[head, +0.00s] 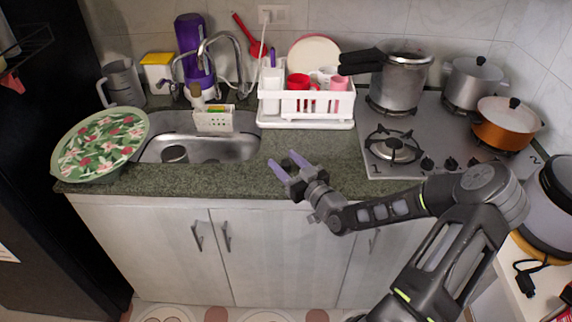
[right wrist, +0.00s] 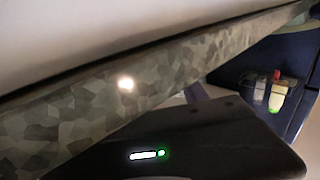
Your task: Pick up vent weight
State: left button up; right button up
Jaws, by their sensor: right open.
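My right gripper (head: 289,165) is open, its two purple fingers over the front edge of the green counter, between the sink and the stove. A small dark thing shows between or just behind the fingers; I cannot tell whether it is the vent weight or part of the gripper. A grey pressure cooker (head: 402,82) with a long black handle stands at the back left of the stove; no vent weight can be made out on it. In the right wrist view a purple finger (right wrist: 196,93) shows beside the speckled counter edge (right wrist: 70,115). My left gripper is not in view.
A white dish rack (head: 305,122) with cups stands behind my gripper. The sink (head: 240,150) is to the left, with a floral tray (head: 100,142) beyond it. The stove (head: 420,165) holds a silver pot (head: 470,82) and an orange pot (head: 503,125).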

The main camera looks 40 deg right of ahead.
dwell(0.6)
grip_shut()
dwell(0.3)
